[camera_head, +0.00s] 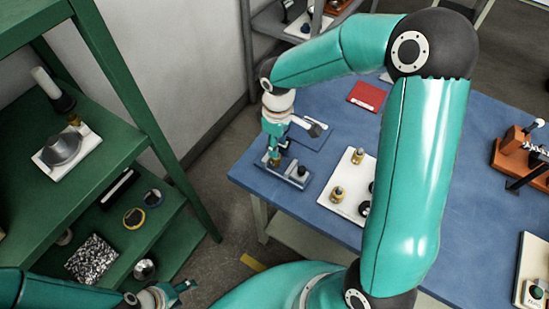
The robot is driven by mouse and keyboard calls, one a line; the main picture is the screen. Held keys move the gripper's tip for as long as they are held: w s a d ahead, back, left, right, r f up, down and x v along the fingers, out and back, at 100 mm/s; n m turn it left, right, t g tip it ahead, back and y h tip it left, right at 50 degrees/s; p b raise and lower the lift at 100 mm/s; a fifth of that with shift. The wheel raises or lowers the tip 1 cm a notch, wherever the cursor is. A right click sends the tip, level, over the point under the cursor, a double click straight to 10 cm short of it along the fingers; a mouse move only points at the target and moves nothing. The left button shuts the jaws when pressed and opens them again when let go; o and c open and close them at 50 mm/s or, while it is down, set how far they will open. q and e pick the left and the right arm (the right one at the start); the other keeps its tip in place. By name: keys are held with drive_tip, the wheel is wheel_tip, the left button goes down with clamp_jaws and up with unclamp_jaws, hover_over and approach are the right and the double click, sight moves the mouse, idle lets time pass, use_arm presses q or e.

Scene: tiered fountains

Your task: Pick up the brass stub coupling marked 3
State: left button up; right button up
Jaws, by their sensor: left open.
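Two small brass pieces, one at the back (357,156) and one at the front left (337,194), stand on a white board (347,211) on the blue table. Any number on them is too small to read. My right gripper (275,157) points down over a grey-blue block (293,178) left of the board. A small brass piece shows at its fingertips; I cannot tell whether the fingers grip it. My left gripper (187,287) is open at the bottom left, over the floor beside the green shelf and away from the brass pieces.
The blue table (435,215) has a red item (367,96) at the back and an orange-brown fixture (525,150) at the right. A green shelf (125,130) with several parts stands left. My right arm hides part of the table.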

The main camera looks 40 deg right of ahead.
drive_tip(key=shift+w+a+f+p, duration=0.1)
drive_tip(key=shift+f+p, duration=0.35)
drive_tip(key=shift+f, duration=3)
clamp_jaws()
